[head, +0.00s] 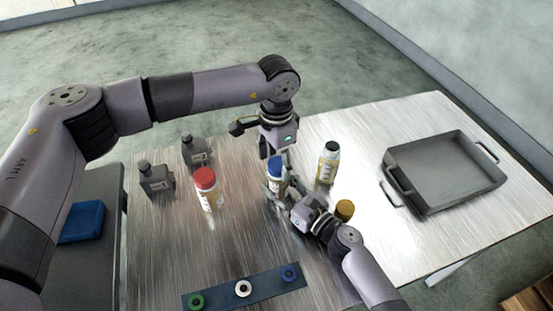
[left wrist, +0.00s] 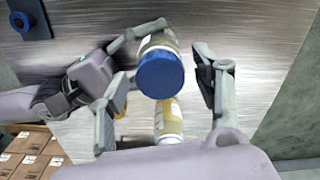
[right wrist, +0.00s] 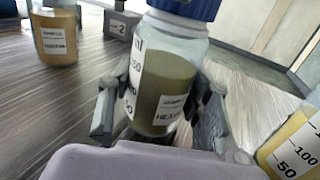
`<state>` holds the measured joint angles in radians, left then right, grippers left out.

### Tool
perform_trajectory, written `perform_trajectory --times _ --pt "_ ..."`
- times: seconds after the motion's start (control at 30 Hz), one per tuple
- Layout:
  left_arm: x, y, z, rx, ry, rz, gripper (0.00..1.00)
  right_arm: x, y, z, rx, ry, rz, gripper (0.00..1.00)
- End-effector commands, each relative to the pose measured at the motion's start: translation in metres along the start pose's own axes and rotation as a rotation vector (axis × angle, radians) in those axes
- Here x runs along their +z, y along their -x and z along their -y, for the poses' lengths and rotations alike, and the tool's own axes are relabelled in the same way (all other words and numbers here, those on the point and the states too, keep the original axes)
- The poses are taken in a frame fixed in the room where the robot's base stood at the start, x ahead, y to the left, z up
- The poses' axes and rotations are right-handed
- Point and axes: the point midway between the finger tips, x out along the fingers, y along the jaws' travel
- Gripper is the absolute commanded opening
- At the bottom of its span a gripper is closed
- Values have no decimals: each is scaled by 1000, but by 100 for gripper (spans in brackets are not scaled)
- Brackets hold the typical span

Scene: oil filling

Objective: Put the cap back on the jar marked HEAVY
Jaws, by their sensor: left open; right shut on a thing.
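The jar marked HEAVY (right wrist: 160,90) shows close up in the right wrist view, upright, with brownish oil inside. A blue cap (head: 277,162) sits on its top; I cannot tell whether it is screwed tight. The cap also shows in the left wrist view (left wrist: 160,76). My right gripper (head: 276,192) is shut around the jar's body, a finger on each side. My left gripper (left wrist: 163,84) points down from above and is open, its fingers on either side of the cap with gaps between.
A yellow-brown round thing (head: 344,209) is beside my right wrist. Two grey bottles (head: 156,179) are at the left back, a grey tray (head: 445,178) at right, a strip with rings (head: 264,284) in front.

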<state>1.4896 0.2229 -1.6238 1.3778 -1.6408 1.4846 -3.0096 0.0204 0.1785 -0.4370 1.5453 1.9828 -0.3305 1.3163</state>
Motion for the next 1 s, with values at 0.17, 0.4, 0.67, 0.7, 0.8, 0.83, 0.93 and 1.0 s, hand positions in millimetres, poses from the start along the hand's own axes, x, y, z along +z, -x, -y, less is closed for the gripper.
perform_trajectory --times 0.17,0.4,0.67,0.7,0.8,0.83,0.93,1.0 --pt "0 0 0 0 0 0 59 -1 0 0 0 0 -2 0" --pt "-1 23 0 -1 0 -2 59 -1 0 0 0 0 -2 0" --pt "0 45 0 1 0 1 59 -1 0 0 0 0 -1 0" --pt "0 45 0 1 0 1 59 -1 0 0 0 0 -1 0" --pt "0 45 0 1 0 1 59 -1 0 0 0 0 -1 0" --pt "0 45 0 1 0 1 59 -1 0 0 0 0 -1 0" --pt "0 45 0 1 11 1 57 -1 0 0 0 0 -1 0" --pt "0 45 0 1 45 1 57 -1 0 0 0 0 -1 0"
